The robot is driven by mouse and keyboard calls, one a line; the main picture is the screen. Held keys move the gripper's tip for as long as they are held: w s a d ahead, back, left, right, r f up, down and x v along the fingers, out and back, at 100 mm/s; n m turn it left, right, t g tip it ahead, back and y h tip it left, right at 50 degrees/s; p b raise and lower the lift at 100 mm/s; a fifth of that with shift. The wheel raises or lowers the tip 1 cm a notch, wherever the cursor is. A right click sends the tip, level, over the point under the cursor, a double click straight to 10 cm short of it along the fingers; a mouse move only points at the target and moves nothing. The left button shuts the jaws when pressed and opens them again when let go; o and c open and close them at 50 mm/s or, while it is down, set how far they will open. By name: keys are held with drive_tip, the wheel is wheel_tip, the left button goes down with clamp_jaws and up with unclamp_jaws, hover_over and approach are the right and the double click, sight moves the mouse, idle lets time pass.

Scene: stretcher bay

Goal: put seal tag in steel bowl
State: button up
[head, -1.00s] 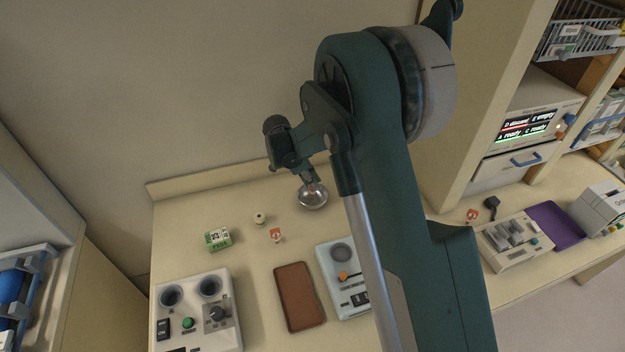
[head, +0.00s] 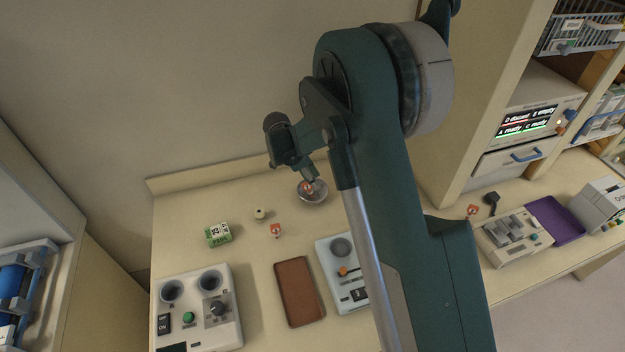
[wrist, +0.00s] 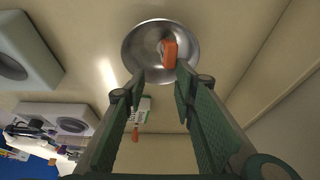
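The steel bowl (head: 322,196) stands near the back of the counter, and its round shiny inside also shows in the wrist view (wrist: 138,47). An orange-red seal tag with a pale mark (head: 308,188) shows at the bowl, just below my gripper (head: 311,181). In the wrist view the tag (wrist: 169,54) appears against the right half of the bowl's inside, beyond my fingertips (wrist: 160,79). The fingers are apart, with a clear gap between them. I cannot tell whether the tag rests on the bowl's bottom or is still above it.
Another orange-red tag (head: 276,230), a small spool (head: 260,214) and a green-white box (head: 217,235) stand left of the bowl. A brown tray (head: 299,292) and a device with an orange knob (head: 341,247) lie in front. A low ledge (head: 215,174) runs behind.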

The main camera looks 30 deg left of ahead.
drive_tip(key=shift+r, duration=0.1)
idle(0.3)
wheel_tip(320, 180, up, 7)
drive_tip(key=shift+p, duration=0.35)
idle(0.7)
drive_tip(key=w+d+r+n+y+b, duration=0.15)
drive_tip(key=d+r, duration=0.35)
drive_tip(key=d, duration=0.5)
drive_tip(key=d+r+n+b, duration=0.1)
drive_tip(key=d+r+b, duration=0.2)
drive_tip(key=d+r, duration=0.45)
drive_tip(key=s+d+r+n+y+b, duration=0.1)
drive_tip(key=s+d+r+b, duration=0.15)
drive_tip(key=d, duration=0.65)
drive_tip(key=s+d+r+n+b, duration=0.1)
drive_tip(key=s+d, duration=0.2)
drive_tip(key=d, duration=0.7)
drive_tip(key=s+d+n+t+b, duration=0.2)
drive_tip(key=s+d+b, duration=0.2)
drive_tip(key=s+d, duration=0.85)
drive_tip(key=s+d+f+n+t+b, duration=0.2)
drive_tip(key=s+d+f+b, duration=0.2)
drive_tip(key=s+d+f, duration=0.4)
drive_tip(key=s+d, duration=0.3)
drive_tip(key=shift+s+d+y+b, duration=0.3)
drive_tip(key=shift+y+b, duration=0.05)
drive_tip(key=shift+b, duration=0.05)
